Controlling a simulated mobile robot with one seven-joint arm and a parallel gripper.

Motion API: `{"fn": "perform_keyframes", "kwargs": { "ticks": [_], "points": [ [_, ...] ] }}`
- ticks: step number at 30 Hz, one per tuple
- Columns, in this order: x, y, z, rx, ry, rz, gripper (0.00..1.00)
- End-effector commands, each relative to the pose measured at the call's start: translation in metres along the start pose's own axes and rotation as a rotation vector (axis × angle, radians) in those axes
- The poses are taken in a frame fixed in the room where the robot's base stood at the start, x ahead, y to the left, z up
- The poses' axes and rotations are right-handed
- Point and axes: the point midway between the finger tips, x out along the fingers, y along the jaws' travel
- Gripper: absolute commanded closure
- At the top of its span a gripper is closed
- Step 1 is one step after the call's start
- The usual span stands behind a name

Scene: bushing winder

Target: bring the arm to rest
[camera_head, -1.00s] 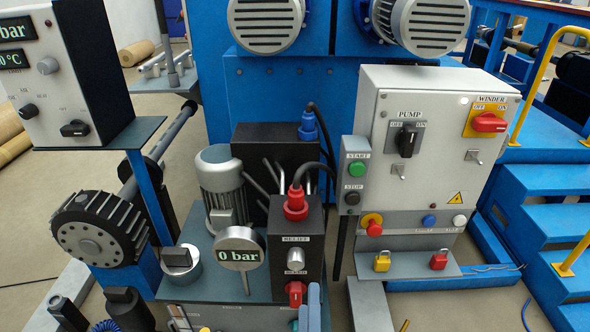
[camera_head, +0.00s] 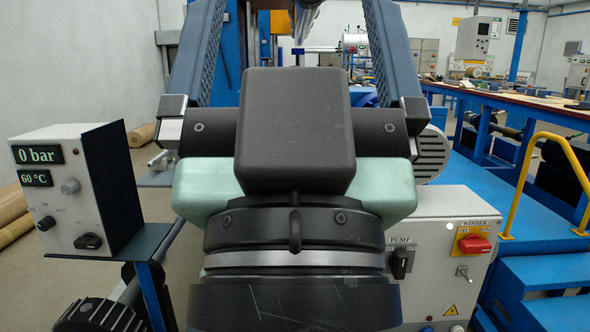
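My gripper (camera_head: 303,22) fills the middle of the head view, very close to the camera and pointing up and away. Its two blue-grey fingers stand wide apart, one on the left and one on the right, and nothing is held between them. Its black palm and wrist hide the middle of the scene, including most of the machine behind. The control box (camera_head: 440,255) shows partly at the right of my wrist, with the PUMP switch (camera_head: 400,262) and the red WINDER switch (camera_head: 474,244).
A gauge panel (camera_head: 65,190) reading 0 bar and 60 °C stands at the left. Blue steps (camera_head: 545,265) and a yellow handrail (camera_head: 520,190) are at the right. A long workbench (camera_head: 510,100) runs behind. Open floor shows at the left.

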Motion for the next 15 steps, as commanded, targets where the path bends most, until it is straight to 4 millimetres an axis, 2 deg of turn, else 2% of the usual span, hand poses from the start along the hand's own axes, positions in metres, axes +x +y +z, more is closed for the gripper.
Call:
{"fn": "perform_keyframes", "kwargs": {
  "ticks": [1, 15],
  "points": [
    [0.021, 0.0, -0.019, -0.002, -0.001, 0.001, 0.0],
    [0.124, 0.0, -0.115, -0.007, -0.003, 0.001, 0.0]
  ]
}}
